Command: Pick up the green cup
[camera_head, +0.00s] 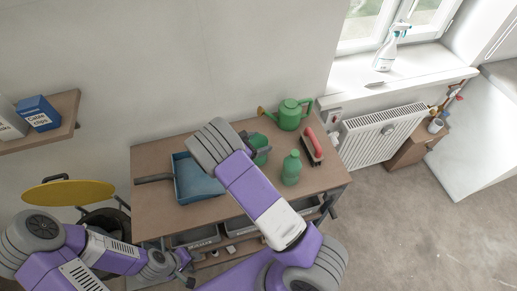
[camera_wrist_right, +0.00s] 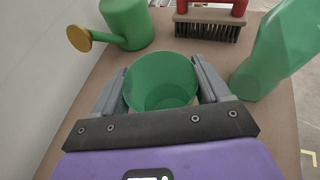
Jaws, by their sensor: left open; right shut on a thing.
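The green cup (camera_wrist_right: 161,78) is an open, empty-looking cup between the two grey fingers of my right gripper (camera_wrist_right: 162,88) in the right wrist view. The fingers press on its opposite sides, so the gripper is shut on it.
Close to the cup stand a green watering can (camera_head: 290,114), a green bottle (camera_head: 291,168) and a red-handled brush (camera_head: 312,146). Grey bins (camera_head: 196,237) sit under the tabletop. The wall is behind.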

